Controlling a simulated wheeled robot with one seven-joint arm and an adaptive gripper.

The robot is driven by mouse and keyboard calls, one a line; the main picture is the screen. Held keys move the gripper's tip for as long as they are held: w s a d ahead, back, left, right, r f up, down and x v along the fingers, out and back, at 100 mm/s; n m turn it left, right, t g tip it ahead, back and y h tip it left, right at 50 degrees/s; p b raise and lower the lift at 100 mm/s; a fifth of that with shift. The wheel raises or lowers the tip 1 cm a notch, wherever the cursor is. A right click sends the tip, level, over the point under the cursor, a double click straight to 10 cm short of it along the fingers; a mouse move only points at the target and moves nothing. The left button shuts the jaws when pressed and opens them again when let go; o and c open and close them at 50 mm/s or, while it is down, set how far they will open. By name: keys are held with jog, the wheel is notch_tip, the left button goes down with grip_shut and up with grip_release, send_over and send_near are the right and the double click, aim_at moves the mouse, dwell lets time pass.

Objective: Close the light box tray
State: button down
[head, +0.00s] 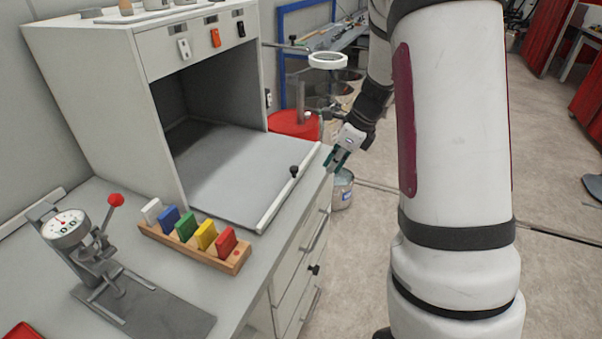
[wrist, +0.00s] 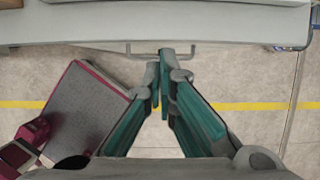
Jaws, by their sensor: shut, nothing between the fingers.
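The white light box (head: 90,90) stands on the counter with its dark front opening facing right. Its grey tray (head: 225,185) sticks out of the opening over the counter. The tray has a raised pale front lip (head: 275,205) with a black knob (head: 294,171) on it. My gripper (head: 333,160) is just right of the tray's far front corner, beyond the counter's edge, apart from the knob. Its teal fingers (wrist: 164,58) are together and empty in the wrist view, pointing towards a pale horizontal edge. I cannot tell whether they touch anything.
A wooden block with coloured tiles (head: 195,245) stands close to the tray's near side. A dial gauge stand (head: 90,250) is at the left. Drawers (head: 300,262) with handles are below.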

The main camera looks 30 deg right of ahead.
aim_at(238, 169)
jog(key=x, duration=0.9)
jog(key=shift+w+f, duration=0.1)
jog(key=shift+f, duration=0.3)
jog(key=shift+w+a, duration=0.85)
jog(key=shift+w, duration=0.05)
jog(key=shift+w+a+p, duration=0.35)
jog(key=shift+w+a, duration=0.1)
jog(key=shift+w, duration=0.25)
jog(key=shift+w+a, duration=0.1)
jog(key=w+a+b, duration=0.2)
jog(key=w+a, duration=0.2)
jog(key=w, duration=0.1)
jog(key=w+a+b, duration=0.2)
jog(key=w+a, duration=0.2)
jog(key=w, duration=0.2)
jog(key=w+a+b, duration=0.2)
jog(key=w+a, duration=0.2)
jog(key=w, duration=0.1)
jog(key=shift+w+a+f, duration=0.1)
jog(key=shift+w+a, duration=0.05)
jog(key=shift+a, duration=0.15)
jog(key=shift+w+a+b, duration=0.3)
jog(key=shift+a+b, duration=0.05)
